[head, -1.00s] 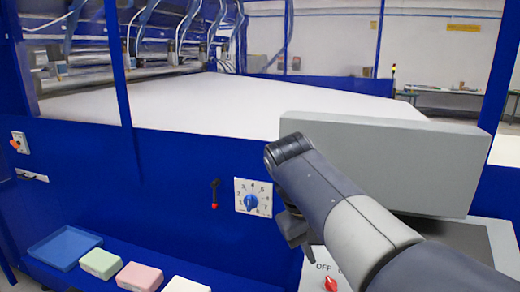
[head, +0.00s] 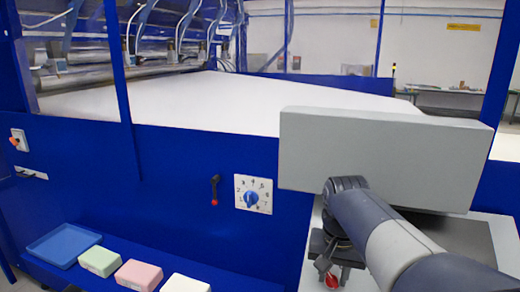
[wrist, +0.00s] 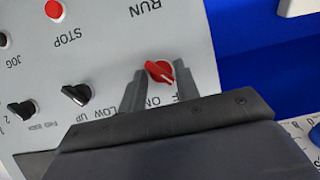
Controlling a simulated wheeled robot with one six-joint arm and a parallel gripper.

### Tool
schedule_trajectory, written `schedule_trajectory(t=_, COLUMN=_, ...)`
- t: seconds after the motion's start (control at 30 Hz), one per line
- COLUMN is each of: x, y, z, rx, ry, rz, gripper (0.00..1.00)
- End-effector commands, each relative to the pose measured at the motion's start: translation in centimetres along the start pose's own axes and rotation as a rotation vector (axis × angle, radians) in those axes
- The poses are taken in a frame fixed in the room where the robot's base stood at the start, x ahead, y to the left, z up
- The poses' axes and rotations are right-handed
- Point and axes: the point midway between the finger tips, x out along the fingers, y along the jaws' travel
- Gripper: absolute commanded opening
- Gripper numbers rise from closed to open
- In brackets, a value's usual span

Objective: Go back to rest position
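My gripper (head: 334,268) is low over the grey control panel in the head view, beside a red knob (head: 332,281). In the wrist view my gripper (wrist: 160,70) has its two dark fingers apart. The red knob (wrist: 159,72) shows between and beyond the fingertips, beside ON/OFF lettering partly hidden by the gripper. Whether a finger touches the knob I cannot tell. My arm reaches in from the lower right and covers part of the panel.
A grey box (head: 390,155) stands behind my arm. The blue machine front carries a dial (head: 253,194) and a red-tipped lever (head: 214,190). Green (head: 100,261), pink (head: 139,275) and white (head: 186,284) blocks and a blue tray (head: 64,246) sit lower left. A STOP button (wrist: 54,9) is nearby.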

Motion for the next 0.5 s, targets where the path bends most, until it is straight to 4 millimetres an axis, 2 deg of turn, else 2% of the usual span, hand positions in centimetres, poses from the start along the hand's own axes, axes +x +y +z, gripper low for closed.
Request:
schedule_trajectory(t=0.2, x=0.53, y=0.46, z=0.07, rx=0.303, ry=0.003, rz=-0.141, gripper=0.31)
schedule_trajectory(t=0.5, x=0.56, y=0.7, z=0.3, rx=0.636, ry=0.002, rz=-0.298, gripper=0.31)
